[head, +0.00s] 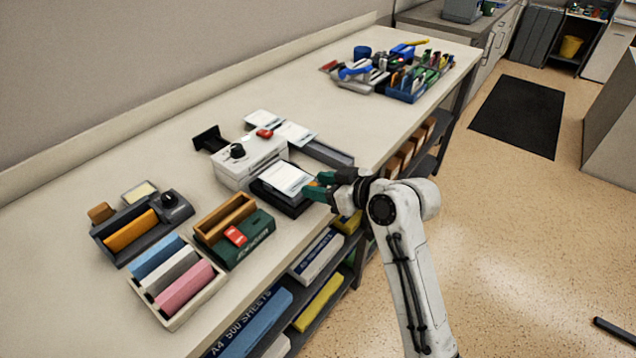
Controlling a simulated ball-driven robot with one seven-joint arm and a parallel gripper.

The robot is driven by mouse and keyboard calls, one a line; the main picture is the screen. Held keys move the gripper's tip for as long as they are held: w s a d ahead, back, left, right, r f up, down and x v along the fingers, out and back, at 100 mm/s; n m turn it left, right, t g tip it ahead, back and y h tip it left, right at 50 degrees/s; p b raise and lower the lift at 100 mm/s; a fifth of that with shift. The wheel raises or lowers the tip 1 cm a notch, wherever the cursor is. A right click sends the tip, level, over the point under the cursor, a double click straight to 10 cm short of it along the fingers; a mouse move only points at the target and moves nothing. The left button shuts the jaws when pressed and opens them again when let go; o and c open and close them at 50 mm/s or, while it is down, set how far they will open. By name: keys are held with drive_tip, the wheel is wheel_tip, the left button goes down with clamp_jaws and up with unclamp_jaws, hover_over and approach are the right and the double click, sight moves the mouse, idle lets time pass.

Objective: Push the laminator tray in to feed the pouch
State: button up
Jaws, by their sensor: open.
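The laminator (250,160) is a white box with a dark knob on top, standing on the long bench. Its dark tray (293,207) sticks out at its front, toward the bench edge, with a white pouch (285,178) lying on it. My gripper (316,188) is open at the tray's outer right end, close to the pouch's edge. I cannot tell whether its fingers touch the tray. My wrist hides the bench edge just right of the tray.
A green box (242,244), a crate of coloured blocks (158,309) and a dark organiser (115,240) stand left of the laminator. A long grey bar (328,153) lies behind the tray. Shelves under the bench hold paper packs (250,325). The bench beyond is clear up to the far supplies.

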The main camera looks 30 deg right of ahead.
drive_tip(key=shift+w+a+f, duration=0.15)
drive_tip(key=shift+w, duration=0.2)
clamp_jaws()
idle(0.5)
